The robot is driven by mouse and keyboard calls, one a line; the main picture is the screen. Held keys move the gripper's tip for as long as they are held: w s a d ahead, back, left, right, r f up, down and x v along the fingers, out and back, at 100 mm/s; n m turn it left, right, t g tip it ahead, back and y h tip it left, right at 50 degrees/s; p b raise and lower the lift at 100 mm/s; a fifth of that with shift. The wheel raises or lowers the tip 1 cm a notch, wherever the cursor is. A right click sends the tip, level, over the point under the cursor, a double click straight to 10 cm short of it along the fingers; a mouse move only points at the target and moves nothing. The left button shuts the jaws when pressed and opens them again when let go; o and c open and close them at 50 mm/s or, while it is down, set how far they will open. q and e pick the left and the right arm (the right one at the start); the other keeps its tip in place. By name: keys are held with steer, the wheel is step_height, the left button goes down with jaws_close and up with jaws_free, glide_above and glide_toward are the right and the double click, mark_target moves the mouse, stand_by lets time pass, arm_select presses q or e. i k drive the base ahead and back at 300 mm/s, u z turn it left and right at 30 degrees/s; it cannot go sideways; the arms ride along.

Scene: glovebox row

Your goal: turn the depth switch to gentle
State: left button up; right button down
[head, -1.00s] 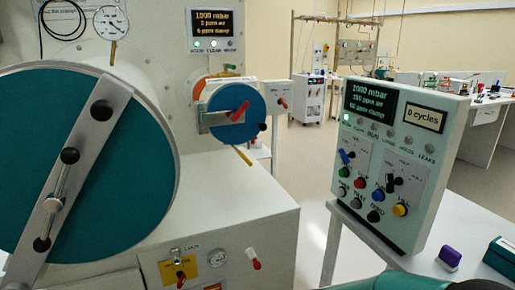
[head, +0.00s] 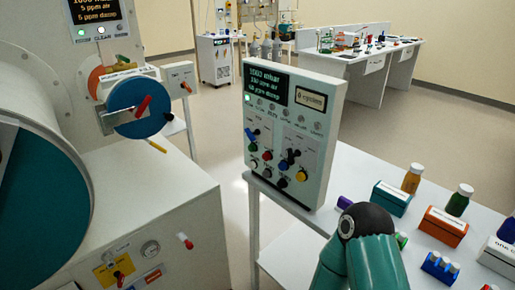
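The control panel (head: 290,130) stands upright on the white table, with a dark text screen (head: 266,79) at its top. A blue lever switch (head: 253,134) is at its left and a black lever switch (head: 292,156) at its right; both look tilted. Their labels are too small to read, so I cannot tell which is the depth switch or where it points. Several coloured buttons, one yellow (head: 302,174), sit below. A teal link of my own arm rises at the bottom, in front of the table. Neither gripper is in view.
The white table (head: 285,250) holds a teal box (head: 390,198), an orange box (head: 444,226) and several bottles at right. The large glovebox with a teal round door (head: 45,205) stands at left. Open floor lies between it and the panel.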

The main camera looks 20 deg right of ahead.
mark_target(289, 153)
steer(key=z, duration=2.5)
steer(key=i, duration=0.1)
steer(key=u, duration=3.6)
steer(key=k, duration=1.15)
steer(key=z, duration=0.5)
steer(key=i, duration=1)
